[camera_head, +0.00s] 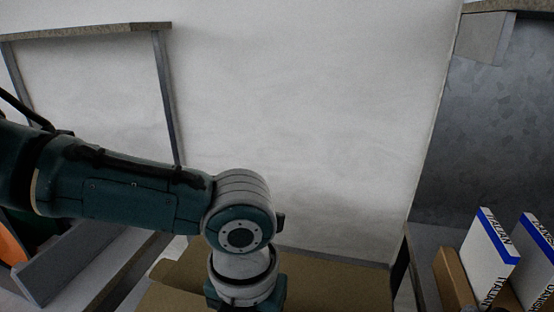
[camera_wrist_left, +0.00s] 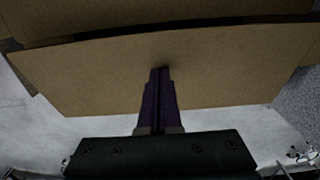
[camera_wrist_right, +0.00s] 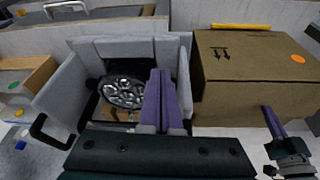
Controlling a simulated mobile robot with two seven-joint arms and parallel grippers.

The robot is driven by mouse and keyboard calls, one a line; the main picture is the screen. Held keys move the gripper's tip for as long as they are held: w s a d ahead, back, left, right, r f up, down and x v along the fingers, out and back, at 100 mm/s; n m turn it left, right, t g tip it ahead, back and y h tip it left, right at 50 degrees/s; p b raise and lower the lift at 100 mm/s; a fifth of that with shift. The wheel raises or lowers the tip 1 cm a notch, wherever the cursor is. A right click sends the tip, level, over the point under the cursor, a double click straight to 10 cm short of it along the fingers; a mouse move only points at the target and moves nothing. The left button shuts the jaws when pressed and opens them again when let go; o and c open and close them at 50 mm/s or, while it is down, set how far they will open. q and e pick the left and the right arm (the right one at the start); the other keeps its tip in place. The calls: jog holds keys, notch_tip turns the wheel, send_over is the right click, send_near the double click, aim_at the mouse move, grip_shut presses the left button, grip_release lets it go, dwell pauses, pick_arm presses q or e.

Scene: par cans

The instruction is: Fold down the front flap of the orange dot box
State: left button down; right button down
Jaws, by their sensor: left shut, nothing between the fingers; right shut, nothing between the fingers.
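The orange dot box (camera_wrist_right: 255,60) is brown cardboard, at the right of the right wrist view. The orange dot (camera_wrist_right: 298,59) and two black arrows show on its lighter face. A wide cardboard flap (camera_wrist_left: 100,75) fills the middle of the left wrist view, with a dark gap between it and another panel (camera_wrist_left: 150,15). My left gripper (camera_wrist_left: 160,70) is shut and empty, its tips over the flap; I cannot tell whether they touch. Its fingers (camera_wrist_right: 267,109) also show beside the box in the right wrist view. My right gripper (camera_wrist_right: 160,72) is shut and empty, left of the box.
A grey bin (camera_wrist_right: 60,95) holding a round metallic thing (camera_wrist_right: 122,91) stands left of the box. A yellow strip (camera_wrist_right: 240,26) lies behind the box. White blue-edged packages (camera_head: 487,255) stand at the lower right of the head view. My left forearm hides part of the cardboard (camera_head: 335,290) there.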

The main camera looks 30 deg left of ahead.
pick_arm(q)
jog(key=shift+f+b, duration=0.5)
jog(key=shift+f, duration=0.3)
jog(key=shift+r, duration=0.1)
notch_tip(320, 180, up, 12)
jog(key=p, duration=1.2)
jog(key=shift+d, duration=0.1)
